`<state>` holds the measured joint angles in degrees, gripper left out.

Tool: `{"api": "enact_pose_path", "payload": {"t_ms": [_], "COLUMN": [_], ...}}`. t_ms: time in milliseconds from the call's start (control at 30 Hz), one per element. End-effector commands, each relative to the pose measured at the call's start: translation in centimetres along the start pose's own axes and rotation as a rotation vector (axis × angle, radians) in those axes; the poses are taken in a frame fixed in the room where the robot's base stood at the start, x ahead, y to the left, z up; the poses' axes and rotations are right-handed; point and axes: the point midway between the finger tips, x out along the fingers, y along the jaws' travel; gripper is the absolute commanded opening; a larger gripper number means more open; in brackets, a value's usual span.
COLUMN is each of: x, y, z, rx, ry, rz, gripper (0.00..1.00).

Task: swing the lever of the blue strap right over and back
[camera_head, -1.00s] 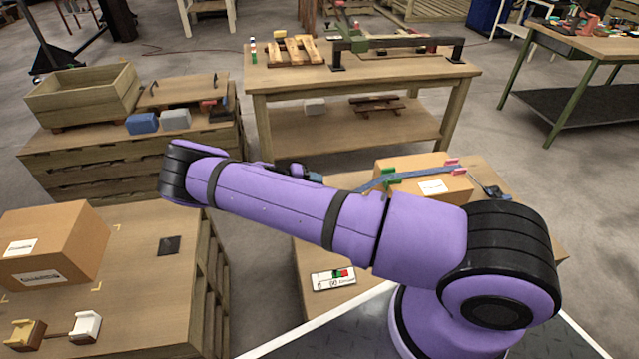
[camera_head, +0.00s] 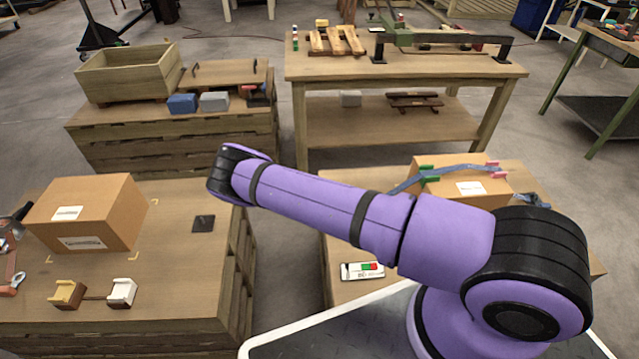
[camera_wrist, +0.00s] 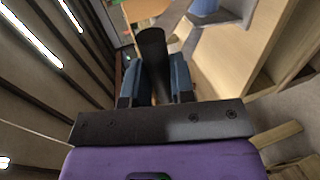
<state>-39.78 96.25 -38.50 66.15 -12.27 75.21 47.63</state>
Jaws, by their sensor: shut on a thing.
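The blue strap (camera_head: 455,171) runs over a cardboard box (camera_head: 465,190) on the low wooden stand at the right, past green and pink corner pieces. A small dark and blue thing (camera_head: 533,199) lies beside the box's right end; I cannot tell whether it is the strap's buckle. In the wrist view my gripper (camera_wrist: 156,64) has its two blue fingers shut on a dark round bar (camera_wrist: 153,48), which sticks out beyond the fingertips. I cannot tell whether this bar is the strap's lever. In the head view the gripper is hidden behind my arm.
A second cardboard box (camera_head: 85,215) stands on the left pallet table, with a dark square plate (camera_head: 203,223) near it. A wooden crate (camera_head: 130,73) and a tall workbench (camera_head: 400,65) stand behind. A white card (camera_head: 362,271) lies on the right stand.

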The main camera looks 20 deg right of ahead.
Motion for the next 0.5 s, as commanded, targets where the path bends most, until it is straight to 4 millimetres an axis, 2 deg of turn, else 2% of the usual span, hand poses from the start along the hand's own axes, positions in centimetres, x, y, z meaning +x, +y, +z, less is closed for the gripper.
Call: {"api": "enact_pose_path", "payload": {"t_ms": [33,200,500], "x": [0.6,0.4,0.3], "y": [-0.6,-1.3,-1.7], "z": [0.3,0.3,0.3], "rx": [-0.005,-0.005,-0.004], "ry": [-0.011,-0.013,-0.013], "rz": [0.004,0.007,0.007], "gripper": [0.00,0.00,0.00]}}
